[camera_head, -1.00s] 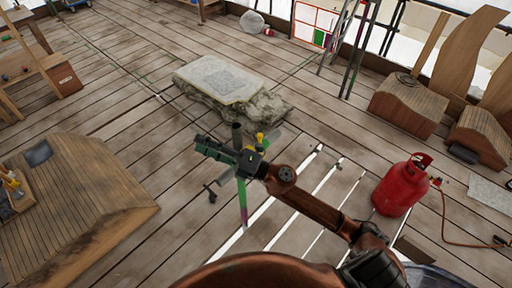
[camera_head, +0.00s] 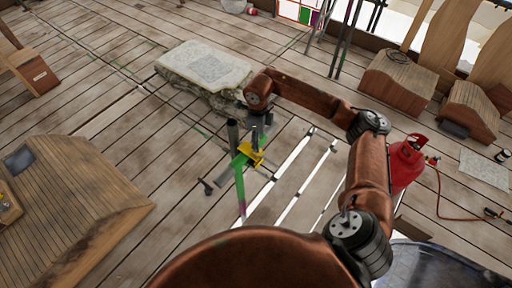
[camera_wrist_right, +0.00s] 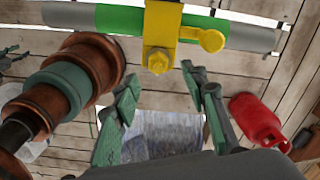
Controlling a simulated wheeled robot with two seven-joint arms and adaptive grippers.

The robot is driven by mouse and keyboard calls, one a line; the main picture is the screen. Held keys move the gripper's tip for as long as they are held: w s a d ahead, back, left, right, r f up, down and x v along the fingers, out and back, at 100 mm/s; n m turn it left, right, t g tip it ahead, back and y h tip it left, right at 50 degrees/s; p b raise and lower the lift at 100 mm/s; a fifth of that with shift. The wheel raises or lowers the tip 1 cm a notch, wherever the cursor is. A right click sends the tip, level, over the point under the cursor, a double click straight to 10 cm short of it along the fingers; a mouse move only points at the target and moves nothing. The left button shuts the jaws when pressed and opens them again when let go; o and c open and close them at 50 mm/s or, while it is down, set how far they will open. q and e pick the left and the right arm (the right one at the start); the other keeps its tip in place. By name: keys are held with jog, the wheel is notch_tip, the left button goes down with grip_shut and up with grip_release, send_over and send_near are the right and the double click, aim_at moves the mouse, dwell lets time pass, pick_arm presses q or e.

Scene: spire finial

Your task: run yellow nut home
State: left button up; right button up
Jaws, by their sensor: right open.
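A green upright post (camera_head: 240,190) with a dark grey top stands in the middle of the head view. A yellow clamp (camera_head: 250,153) sits near its upper part. In the right wrist view, the yellow clamp (camera_wrist_right: 162,22) is around a green and grey bar (camera_wrist_right: 115,19). A yellow nut (camera_wrist_right: 157,61) shows on the clamp's end, and a yellow lever (camera_wrist_right: 203,38) sticks out to its right. My right gripper (camera_wrist_right: 160,80) is open, its two green-padded fingers pointing toward the nut with nothing between them. In the head view, my right gripper (camera_head: 259,132) hangs just above the clamp. My left gripper is out of view.
A pale stone slab (camera_head: 205,66) lies behind the post. A red gas cylinder (camera_head: 406,165) with a hose stands to the right. A slatted wooden platform (camera_head: 75,200) fills the left front. Bright gaps open between planks right of the post.

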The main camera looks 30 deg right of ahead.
jog(key=shift+s+a+f+p, duration=0.1)
jog(key=shift+f+p, duration=0.35)
jog(key=shift+f, duration=2.55)
grip_shut()
